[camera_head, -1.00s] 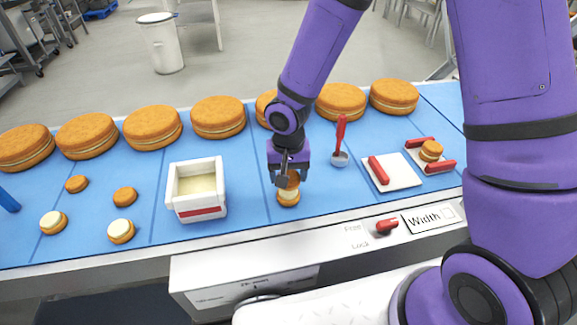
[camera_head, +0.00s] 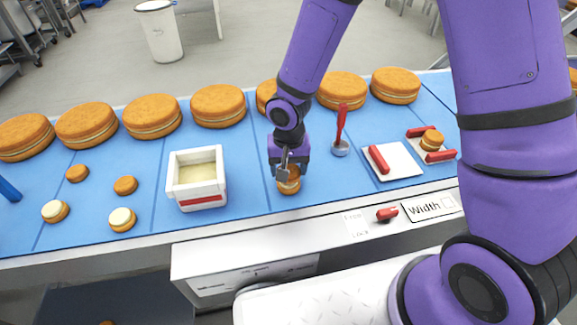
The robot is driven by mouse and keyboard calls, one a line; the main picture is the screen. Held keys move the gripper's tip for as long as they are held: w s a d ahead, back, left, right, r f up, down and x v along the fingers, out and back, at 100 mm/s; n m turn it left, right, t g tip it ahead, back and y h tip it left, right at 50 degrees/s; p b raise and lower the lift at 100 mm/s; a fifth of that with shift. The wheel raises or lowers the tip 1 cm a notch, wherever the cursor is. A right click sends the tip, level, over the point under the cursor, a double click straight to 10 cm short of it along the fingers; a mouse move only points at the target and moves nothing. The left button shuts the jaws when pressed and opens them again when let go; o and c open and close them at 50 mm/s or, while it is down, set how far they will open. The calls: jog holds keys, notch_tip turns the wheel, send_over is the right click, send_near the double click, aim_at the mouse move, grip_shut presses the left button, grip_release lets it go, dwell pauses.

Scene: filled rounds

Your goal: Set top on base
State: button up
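My gripper (camera_head: 284,172) is low over the blue belt, fingers down, at a small round cake. The orange-brown top (camera_head: 291,184) sits at the fingers, directly over the base (camera_head: 289,191). The two look stacked, and the cream on the base is almost hidden. I cannot tell whether the fingers still pinch the top. Two other small cream-covered bases (camera_head: 122,219) (camera_head: 55,211) lie at the left. Two loose small tops (camera_head: 125,185) (camera_head: 77,173) lie just behind them.
A white box of cream (camera_head: 197,197) stands left of my gripper. A red-handled scoop (camera_head: 341,135), a white plate with a red handle (camera_head: 400,161) and a small finished cake (camera_head: 432,140) are at the right. Large cakes (camera_head: 218,106) line the back.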

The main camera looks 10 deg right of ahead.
jog(key=shift+f, duration=0.75)
dwell(1.1)
jog(key=o, duration=0.9)
jog(key=shift+c, duration=0.2)
jog(key=shift+r, duration=3.5)
